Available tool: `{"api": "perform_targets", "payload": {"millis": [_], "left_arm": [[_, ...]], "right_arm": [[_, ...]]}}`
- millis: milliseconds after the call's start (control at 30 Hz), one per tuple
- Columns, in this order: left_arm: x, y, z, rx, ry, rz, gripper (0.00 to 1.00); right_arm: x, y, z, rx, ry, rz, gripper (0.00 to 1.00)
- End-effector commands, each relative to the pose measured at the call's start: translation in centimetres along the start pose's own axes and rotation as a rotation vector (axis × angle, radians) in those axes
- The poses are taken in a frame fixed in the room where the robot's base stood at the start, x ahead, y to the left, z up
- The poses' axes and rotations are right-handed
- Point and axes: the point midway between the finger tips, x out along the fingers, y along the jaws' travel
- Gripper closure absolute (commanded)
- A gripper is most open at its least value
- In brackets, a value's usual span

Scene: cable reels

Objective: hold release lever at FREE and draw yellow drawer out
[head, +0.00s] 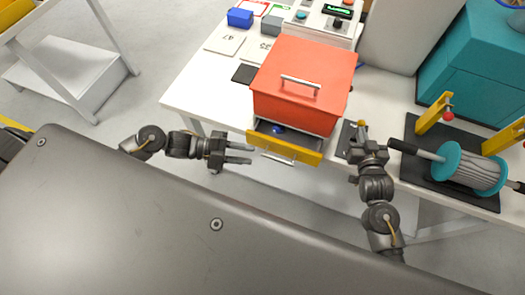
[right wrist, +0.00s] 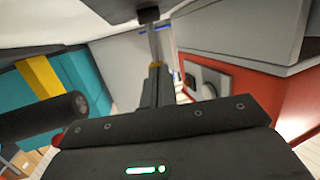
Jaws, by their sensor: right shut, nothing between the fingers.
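The yellow drawer (head: 300,152) juts partway out of the red cabinet (head: 305,85), its pale bar handle (head: 278,158) in front. A small blue thing (head: 278,130) lies inside. My right gripper (head: 361,136) is shut and empty, right of the cabinet by a dark plate (head: 346,138). In the right wrist view, a metal rod with a dark end (right wrist: 150,18) stands before my fingers, perhaps the release lever. Its marking and setting are not readable; contact is unclear.
A cable reel (head: 470,170) with a black handle (head: 402,146) sits right of my right gripper; the handle also shows in the right wrist view (right wrist: 45,118). Yellow posts (head: 433,113) stand behind it. A control panel (head: 325,18) is behind the cabinet. The table's left front is clear.

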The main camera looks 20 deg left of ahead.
Motion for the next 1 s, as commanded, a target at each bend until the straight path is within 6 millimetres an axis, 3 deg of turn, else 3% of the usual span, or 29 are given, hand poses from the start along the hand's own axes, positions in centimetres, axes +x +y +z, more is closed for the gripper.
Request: {"api": "perform_targets", "payload": {"millis": [100,267,667,1000], "left_arm": [[-1.8,0.1,0.0,0.000,-0.001,0.003,0.68],[-2.9,0.0,0.0,0.000,0.000,0.001,0.68],[-3.1,-0.1,-0.1,0.000,0.001,0.000,0.68],[-3.5,-1.6,-1.0,0.000,0.000,0.000,0.68]], "right_arm": [[0.0,0.0,0.0,0.000,0.000,-0.001,1.00],[0.0,0.0,0.0,0.000,0.000,-0.001,1.00],[-0.1,-0.1,0.0,0.000,0.000,-0.001,1.00],[-2.7,-0.8,0.0,0.001,-0.001,-0.001,1.00]]}}
